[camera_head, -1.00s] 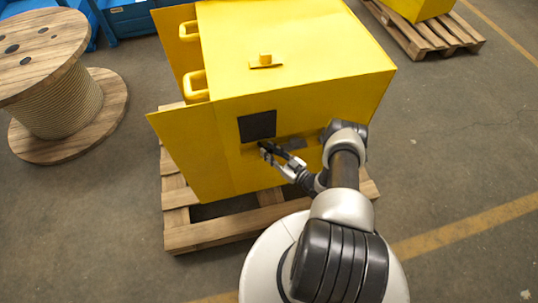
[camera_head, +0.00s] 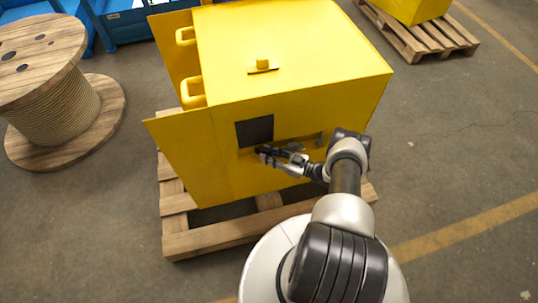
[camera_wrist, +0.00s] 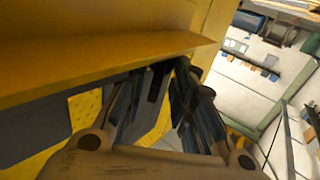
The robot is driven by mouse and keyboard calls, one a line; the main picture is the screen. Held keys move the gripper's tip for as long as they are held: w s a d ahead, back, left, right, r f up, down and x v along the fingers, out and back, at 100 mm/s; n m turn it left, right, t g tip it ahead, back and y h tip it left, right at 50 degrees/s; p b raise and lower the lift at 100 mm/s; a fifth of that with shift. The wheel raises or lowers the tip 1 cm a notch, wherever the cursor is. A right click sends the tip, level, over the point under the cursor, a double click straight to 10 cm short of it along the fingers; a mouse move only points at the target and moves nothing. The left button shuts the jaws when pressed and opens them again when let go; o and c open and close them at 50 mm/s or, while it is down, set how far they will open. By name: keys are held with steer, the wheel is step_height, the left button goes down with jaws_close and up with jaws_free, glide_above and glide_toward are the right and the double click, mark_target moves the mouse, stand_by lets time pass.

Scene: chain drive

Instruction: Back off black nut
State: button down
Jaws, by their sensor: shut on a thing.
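My gripper (camera_head: 264,154) reaches into the recess in the front of the yellow machine housing (camera_head: 255,95), just below a black square panel (camera_head: 254,131). In the wrist view both fingers of my gripper (camera_wrist: 168,88) converge under a yellow ledge (camera_wrist: 100,70). They are shut on a small dark piece between their tips, which I take to be the black nut (camera_wrist: 157,82). Its outline is mostly hidden by the fingers and shadow. I cannot make out its thread or how far along it sits.
The housing stands on a wooden pallet (camera_head: 185,242). An open yellow door (camera_head: 185,155) stands to the left of the recess. A wooden cable reel (camera_head: 60,105) is at the far left. Open concrete floor lies to the right (camera_head: 450,150).

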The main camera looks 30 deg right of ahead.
mark_target(269, 152)
steer(key=c, duration=1.6)
jaws_free()
steer(key=shift+r, duration=0.1)
step_height(269, 152, up, 10)
steer(key=shift+f, duration=0.1)
steer(key=shift+c, duration=0.5)
